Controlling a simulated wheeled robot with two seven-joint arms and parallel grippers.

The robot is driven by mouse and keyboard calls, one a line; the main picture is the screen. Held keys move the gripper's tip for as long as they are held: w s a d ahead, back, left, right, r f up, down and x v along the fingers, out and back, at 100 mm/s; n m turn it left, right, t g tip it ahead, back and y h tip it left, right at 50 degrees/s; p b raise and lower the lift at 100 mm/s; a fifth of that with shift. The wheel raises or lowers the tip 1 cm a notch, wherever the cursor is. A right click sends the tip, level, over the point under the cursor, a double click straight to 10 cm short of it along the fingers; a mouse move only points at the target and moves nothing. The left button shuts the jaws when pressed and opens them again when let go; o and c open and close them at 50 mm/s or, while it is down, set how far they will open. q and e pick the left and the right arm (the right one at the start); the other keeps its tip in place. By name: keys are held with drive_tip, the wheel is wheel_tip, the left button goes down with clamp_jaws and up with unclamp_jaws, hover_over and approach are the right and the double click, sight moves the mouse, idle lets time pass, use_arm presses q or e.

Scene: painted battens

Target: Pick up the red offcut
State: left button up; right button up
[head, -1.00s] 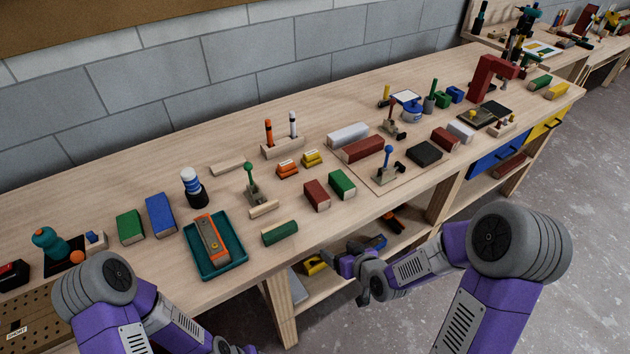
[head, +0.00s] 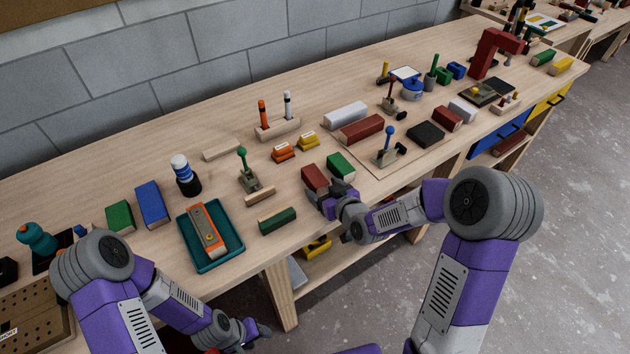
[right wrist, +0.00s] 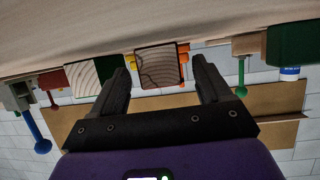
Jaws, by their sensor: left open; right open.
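A short red block (head: 314,177), the red offcut, lies on the workbench just left of a green block (head: 341,166). My right gripper (head: 326,196) is open at the bench's front edge, right at the near end of the red block and partly covering it. In the right wrist view, the bare wood end of the red block (right wrist: 160,67) shows between the two open fingers (right wrist: 165,82), with no contact visible. My left gripper (head: 258,330) is open and empty, low in front of the bench.
A longer red block (head: 361,130) and another short red one (head: 447,118) lie further right. A blue-knobbed lever (head: 389,138) stands to the right.

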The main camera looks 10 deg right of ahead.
drive_tip(key=shift+c, duration=0.3)
drive_tip(key=c, duration=1.1)
